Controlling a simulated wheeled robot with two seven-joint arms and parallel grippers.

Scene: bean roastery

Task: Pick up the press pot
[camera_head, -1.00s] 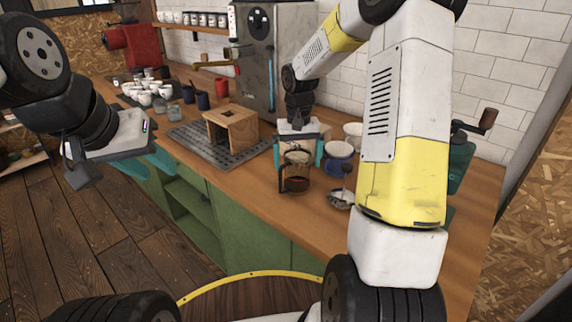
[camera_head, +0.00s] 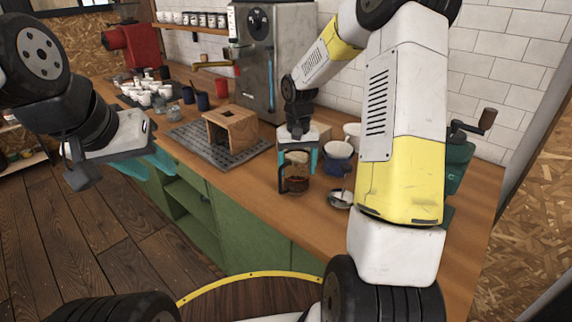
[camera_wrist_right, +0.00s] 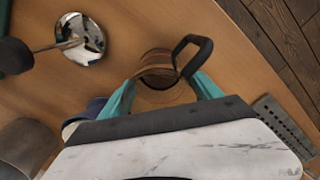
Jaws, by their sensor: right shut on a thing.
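The press pot (camera_head: 295,185) is a glass pot with dark contents and a black handle, upright by the counter's front edge. In the right wrist view the press pot (camera_wrist_right: 157,68) is seen from above, its handle towards the upper right. My right gripper (camera_head: 297,168) is over the pot with its teal fingers on either side, shut on it. In the wrist view the right gripper's fingers (camera_wrist_right: 163,92) flank the pot's body. My left gripper (camera_head: 146,165) is open and empty at the left, beside the green cabinet, away from the pot.
A shiny metal dish (camera_head: 340,199) with a dark-ended tool is right of the pot. A blue cup (camera_head: 338,163) and white cups stand behind. A wooden box (camera_head: 231,129) sits on a grey grate (camera_head: 200,143) at left. A green grinder (camera_head: 457,165) stands at right.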

